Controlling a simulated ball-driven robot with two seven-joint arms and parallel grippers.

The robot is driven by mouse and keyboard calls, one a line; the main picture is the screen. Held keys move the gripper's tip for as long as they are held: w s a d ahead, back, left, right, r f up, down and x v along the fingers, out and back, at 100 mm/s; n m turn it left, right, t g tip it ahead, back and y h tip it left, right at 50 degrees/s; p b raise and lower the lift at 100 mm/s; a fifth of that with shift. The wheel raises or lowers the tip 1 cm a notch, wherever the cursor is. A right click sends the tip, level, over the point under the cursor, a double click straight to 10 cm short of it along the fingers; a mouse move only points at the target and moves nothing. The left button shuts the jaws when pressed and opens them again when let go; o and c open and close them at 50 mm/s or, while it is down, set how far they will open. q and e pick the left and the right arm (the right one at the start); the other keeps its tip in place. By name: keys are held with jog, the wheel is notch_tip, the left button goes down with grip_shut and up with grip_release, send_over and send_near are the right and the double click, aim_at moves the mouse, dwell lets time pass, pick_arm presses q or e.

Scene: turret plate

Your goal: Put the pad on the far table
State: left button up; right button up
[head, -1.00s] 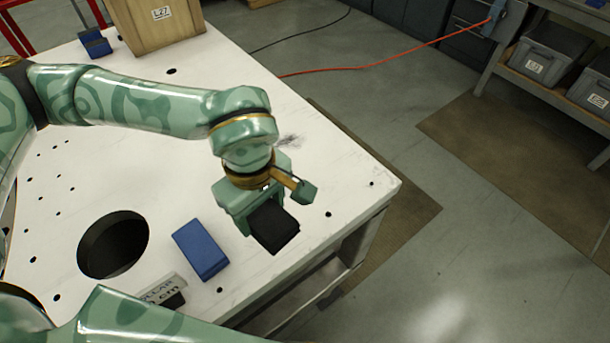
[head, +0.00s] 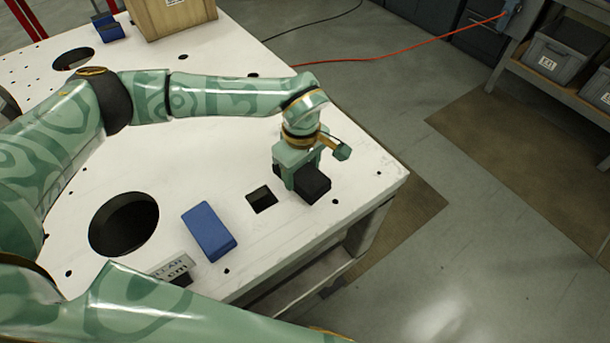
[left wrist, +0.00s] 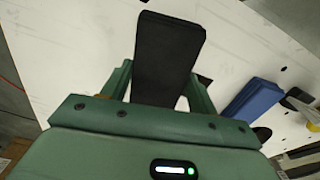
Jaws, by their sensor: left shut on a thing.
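The black pad (head: 315,188) is a dark rectangular block, held above the white plate of the near table (head: 230,270) near its right corner. My left gripper (head: 297,177) is shut on it. In the left wrist view the pad (left wrist: 168,48) sticks out between the two green fingers. Whether the pad touches the plate is hard to tell, though it looks raised. My right gripper is out of view. I cannot tell which thing is the far table; a bench (head: 588,110) with a shelf stands at the upper right.
A blue block (head: 209,231) lies on the plate, between a large round hole (head: 124,224) and a square hole (head: 262,198). A sign stands at the plate's near edge. A wooden crate (head: 178,16) and another blue piece (head: 109,29) are at the back. Open floor lies right of the table.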

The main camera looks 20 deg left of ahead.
aim_at(305, 168)
pick_arm(q)
jog(key=shift+w+f, duration=0.3)
jog(key=shift+f, duration=0.05)
jog(key=shift+w+d+f, duration=0.1)
jog(key=shift+w+f, duration=0.05)
jog(key=shift+f, duration=0.5)
jog(key=shift+w+d+f, duration=0.1)
jog(key=shift+w+f, duration=0.05)
jog(key=shift+f, duration=0.45)
jog(key=shift+w+a+f, duration=0.1)
jog(key=shift+w+f, duration=0.05)
jog(key=shift+f, duration=0.35)
jog(key=shift+f, duration=0.1)
jog(key=shift+f, duration=0.15)
jog(key=o, duration=0.9)
jog(key=shift+o, duration=0.2)
